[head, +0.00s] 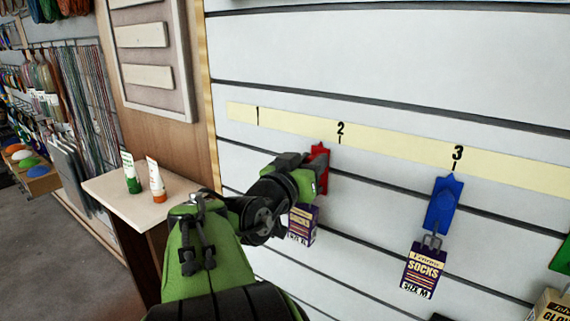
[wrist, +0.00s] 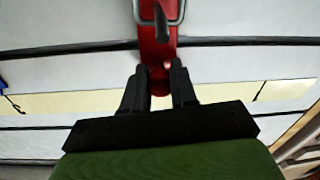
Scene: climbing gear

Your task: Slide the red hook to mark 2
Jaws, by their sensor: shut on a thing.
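The red hook (head: 320,168) is on the slatted wall just below the yellow strip. It stands a little left of the tick of mark 2 (head: 340,131), on the side of mark 1 (head: 258,115). A purple socks pack (head: 302,225) hangs under it, partly behind my arm. My gripper (head: 312,172) is shut on the hook. In the wrist view my two black fingers (wrist: 158,82) sit on both sides of the red hook (wrist: 156,52). The tick of mark 2 is hidden there.
A blue hook (head: 441,205) with a socks pack (head: 423,270) sits below mark 3 (head: 457,154). The rail between it and the red hook is clear. A small table (head: 130,203) with two tubes stands at left.

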